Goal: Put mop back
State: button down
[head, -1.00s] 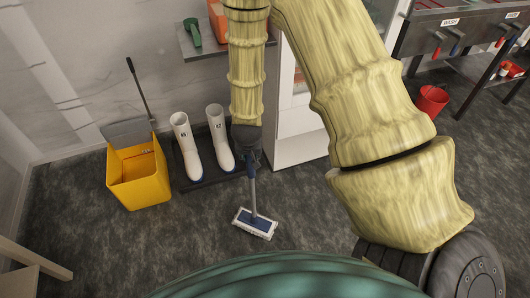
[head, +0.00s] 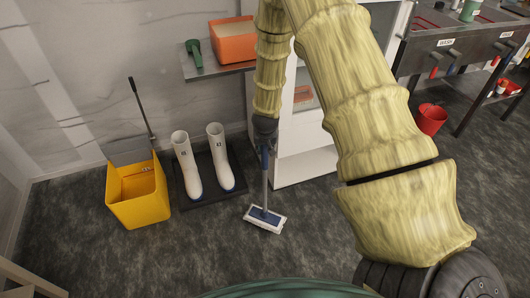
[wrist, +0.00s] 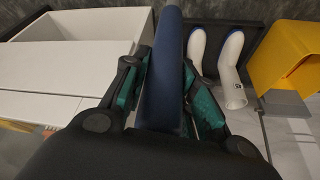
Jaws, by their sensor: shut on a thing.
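The mop has a blue-grey handle and a flat white and blue head (head: 265,219) that is down at the floor in the head view. I cannot tell whether the head touches the floor. My gripper (head: 265,140) is shut on the upper part of the mop handle, which stands nearly upright. In the wrist view the dark blue handle (wrist: 165,75) runs between the two green-padded fingers of my gripper (wrist: 163,95). The yellow mop bucket (head: 140,196) stands at the left by the wall, with a grey wringer and a dark handle rising from it.
White boots (head: 187,165) stand on a dark tray (head: 208,197) between bucket and mop. A shelf (head: 218,71) holds a green item and an orange box. A white cabinet (head: 305,170) is close behind my gripper. A red bucket (head: 431,118) stands at right. The front floor is clear.

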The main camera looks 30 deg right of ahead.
jog(key=shift+w+d+f, duration=0.1)
jog(key=shift+f, duration=1.7)
jog(key=c, duration=1.1)
grip_release()
jog(key=shift+c, duration=0.2)
jog(key=v, duration=1.2)
jog(key=s+a+f+n+g, duration=0.1)
jog(key=s+a+f+n, duration=0.1)
jog(key=s+a+f, duration=0.4)
jog(key=s+a+f+n+g, duration=0.1)
jog(key=s+a+f, duration=0.1)
jog(key=s+f, duration=0.7)
jog(key=s+a+f+n+g+y, duration=0.1)
jog(key=s+a, duration=0.4)
jog(key=s, duration=0.6)
jog(key=s+a+f+n+y, duration=0.1)
jog(key=s+a+f, duration=0.3)
jog(key=s, duration=0.7)
jog(key=shift+a+n+g+p, duration=0.3)
jog(key=shift+a+n+g, duration=0.1)
jog(key=shift+a, duration=0.55)
